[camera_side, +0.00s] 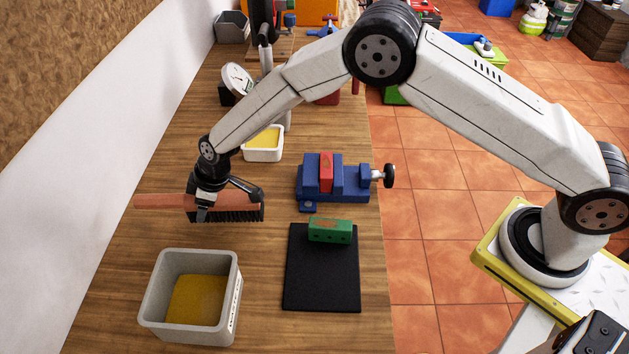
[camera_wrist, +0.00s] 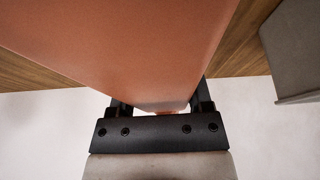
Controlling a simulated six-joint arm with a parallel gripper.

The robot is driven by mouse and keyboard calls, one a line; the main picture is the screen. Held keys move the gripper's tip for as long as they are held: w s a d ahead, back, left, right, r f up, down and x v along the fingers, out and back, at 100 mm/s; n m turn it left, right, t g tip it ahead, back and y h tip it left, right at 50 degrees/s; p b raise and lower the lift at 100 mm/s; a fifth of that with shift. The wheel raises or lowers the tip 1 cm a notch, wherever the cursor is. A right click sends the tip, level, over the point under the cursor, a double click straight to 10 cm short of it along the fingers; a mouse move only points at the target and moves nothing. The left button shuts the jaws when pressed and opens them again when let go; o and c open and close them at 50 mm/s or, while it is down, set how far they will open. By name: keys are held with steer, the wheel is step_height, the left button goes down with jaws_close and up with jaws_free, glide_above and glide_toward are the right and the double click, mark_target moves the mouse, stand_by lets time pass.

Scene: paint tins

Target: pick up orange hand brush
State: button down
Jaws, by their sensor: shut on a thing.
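The orange hand brush (camera_side: 165,202) has a long orange-brown handle and dark bristles that hang down on its right side. My gripper (camera_side: 203,208) is shut on it near the middle in the side view. The brush looks level and seems to be above the wooden bench; how high is hard to tell. In the wrist view the orange brush (camera_wrist: 130,45) fills the upper middle, between the fingers of my gripper (camera_wrist: 160,108). The fingertips are mostly hidden behind it.
A grey bin (camera_side: 230,302) with a yellow bottom stands in front of the brush. A blue vise (camera_side: 352,184) and a black mat (camera_side: 320,275) with a green block (camera_side: 330,231) are to the right. A small white tub (camera_side: 263,151) stands behind. The white wall (camera_side: 110,130) is at left.

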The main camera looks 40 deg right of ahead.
mark_target(221, 204)
steer(key=s+r, duration=0.1)
steer(key=r, duration=0.1)
steer(key=s+d+r, duration=0.1)
steer(key=s+r, duration=0.1)
steer(key=s+d+r, duration=0.1)
steer(key=shift+s+r, duration=0.25)
steer(key=shift+r, duration=0.15)
steer(key=s+d+r, duration=0.3)
steer(key=s, duration=0.4)
steer(key=shift+s+d+r, duration=0.3)
steer(key=shift+s+d, duration=0.05)
steer(key=c, duration=0.9)
jaws_free()
steer(key=c, duration=0.3)
steer(key=w+d+r, duration=0.1)
steer(key=d, duration=0.4)
steer(key=w+d+r, duration=0.1)
steer(key=d, duration=0.5)
steer(key=w+d+r, duration=0.1)
steer(key=w+d, duration=0.1)
steer(key=d, duration=0.3)
steer(key=shift+d, duration=0.4)
steer(key=shift+c, duration=0.2)
